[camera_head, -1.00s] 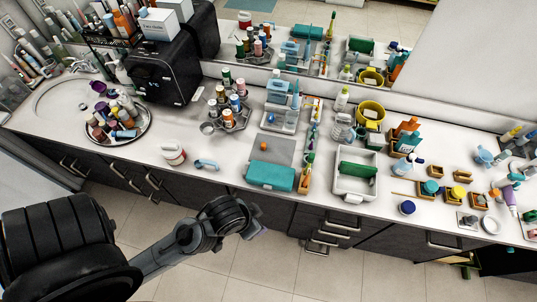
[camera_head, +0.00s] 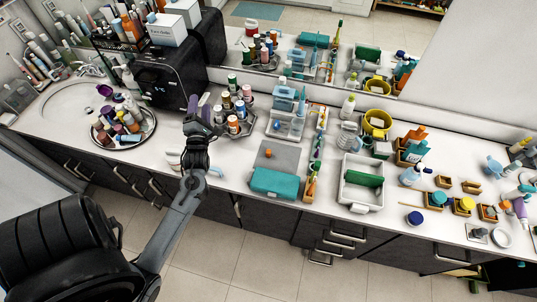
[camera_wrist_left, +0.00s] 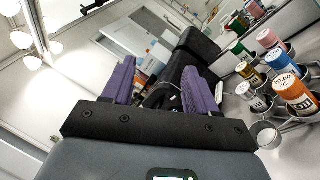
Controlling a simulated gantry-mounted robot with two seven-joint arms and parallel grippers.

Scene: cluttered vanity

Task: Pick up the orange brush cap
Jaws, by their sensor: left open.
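The small orange brush cap (camera_head: 268,153) sits on the grey mat (camera_head: 285,157) at the middle of the counter, just behind a teal case (camera_head: 274,184). My left gripper (camera_head: 199,105) is raised over the counter, to the left of the cap and apart from it, near the rack of bottles. Its purple fingers are spread with nothing between them, as the left wrist view (camera_wrist_left: 160,85) also shows. The cap does not show in the left wrist view. My right gripper is not in view.
A rack of bottles (camera_head: 233,123) stands right of my left gripper, with a black box-shaped appliance (camera_head: 161,84) behind it. A round tray of bottles (camera_head: 147,130) is at left. A white tray (camera_head: 358,196) and narrow brush holder stand right of the mat.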

